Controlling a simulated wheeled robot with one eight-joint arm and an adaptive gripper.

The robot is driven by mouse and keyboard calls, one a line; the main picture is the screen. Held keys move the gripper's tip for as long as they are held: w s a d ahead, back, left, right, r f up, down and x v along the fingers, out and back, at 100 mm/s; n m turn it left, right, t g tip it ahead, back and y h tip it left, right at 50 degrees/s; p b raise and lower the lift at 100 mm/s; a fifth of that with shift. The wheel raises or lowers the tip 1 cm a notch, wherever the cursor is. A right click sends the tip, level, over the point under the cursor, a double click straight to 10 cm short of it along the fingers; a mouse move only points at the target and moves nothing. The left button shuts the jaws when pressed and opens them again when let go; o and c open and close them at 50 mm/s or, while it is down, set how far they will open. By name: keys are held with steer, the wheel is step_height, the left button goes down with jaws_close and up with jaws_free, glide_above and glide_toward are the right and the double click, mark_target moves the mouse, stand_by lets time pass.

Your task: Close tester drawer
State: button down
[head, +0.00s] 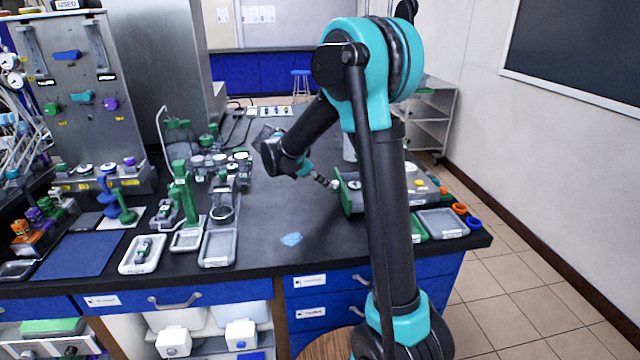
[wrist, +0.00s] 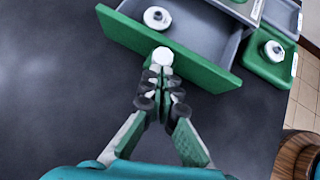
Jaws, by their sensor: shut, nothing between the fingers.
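The tester drawer (wrist: 175,52) has a green front with a white round knob (wrist: 162,57). In the wrist view it stands open, with its grey inside showing and a white round part (wrist: 157,17) lying in it. My gripper (wrist: 160,80) is shut and empty, its fingertips at the knob on the drawer front; I cannot tell whether they touch it. In the head view my gripper (head: 327,182) is just left of the green drawer front (head: 345,194). My arm hides much of the tester behind it.
A green tray with a white part (wrist: 272,50) is right of the drawer, near the bench edge. Grey trays (head: 442,223) and orange and blue rings (head: 473,222) lie at the bench's right end. The dark bench top (head: 265,215) left of the drawer is mostly clear.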

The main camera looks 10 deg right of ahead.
steer(key=d, duration=1)
steer(key=shift+d, duration=0.15)
